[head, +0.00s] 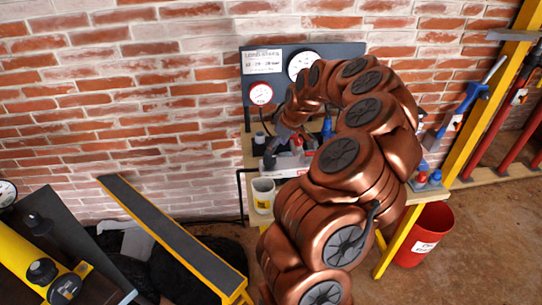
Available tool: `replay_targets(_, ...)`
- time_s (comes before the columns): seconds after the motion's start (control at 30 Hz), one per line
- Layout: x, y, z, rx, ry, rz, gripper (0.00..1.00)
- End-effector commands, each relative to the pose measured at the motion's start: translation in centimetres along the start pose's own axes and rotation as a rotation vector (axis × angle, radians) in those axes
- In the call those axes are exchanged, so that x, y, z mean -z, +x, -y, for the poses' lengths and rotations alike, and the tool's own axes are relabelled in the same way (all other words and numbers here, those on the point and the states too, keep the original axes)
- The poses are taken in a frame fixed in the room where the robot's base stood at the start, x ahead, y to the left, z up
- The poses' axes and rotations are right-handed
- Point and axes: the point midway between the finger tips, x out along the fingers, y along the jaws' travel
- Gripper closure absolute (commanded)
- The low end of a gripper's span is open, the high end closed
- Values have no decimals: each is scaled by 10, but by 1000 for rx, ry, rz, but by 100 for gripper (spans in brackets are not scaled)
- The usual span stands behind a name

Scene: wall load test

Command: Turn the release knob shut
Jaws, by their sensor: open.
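My copper-coloured arm reaches from the bottom of the head view up to the bench at the wall. My gripper (282,137) is at its far end, pointing down over a grey pump-like unit (288,163) on the bench. The gripper is small and partly hidden by my arm; its jaws are open. A small red part (294,142) shows right beside the gripper, above the grey unit. I cannot tell whether it is the release knob; no knob shows clearly. Whether the fingers touch anything cannot be seen.
A dark panel with a white gauge (301,65), a red-rimmed gauge (261,94) and a sign (263,61) stands behind the bench. A white cup (263,194) sits at the bench's left. A red bucket (424,235) stands at right. A yellow-edged ramp (172,235) lies at left.

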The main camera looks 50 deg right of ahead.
Motion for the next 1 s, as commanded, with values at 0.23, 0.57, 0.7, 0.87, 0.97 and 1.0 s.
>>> replay_targets(0.23, 1, 27, 1, 3, 2, 1, 28)
replay_targets(0.57, 1, 61, 1, 1, 1, 0, 28)
replay_targets(0.7, 1, 65, 1, -1, 0, -2, 28)
replay_targets(0.87, 1, 65, 1, -1, 0, -2, 28)
replay_targets(0.97, 1, 65, 1, 0, 0, -2, 35)
replay_targets(1.0, 1, 65, 1, 0, 0, -2, 40)
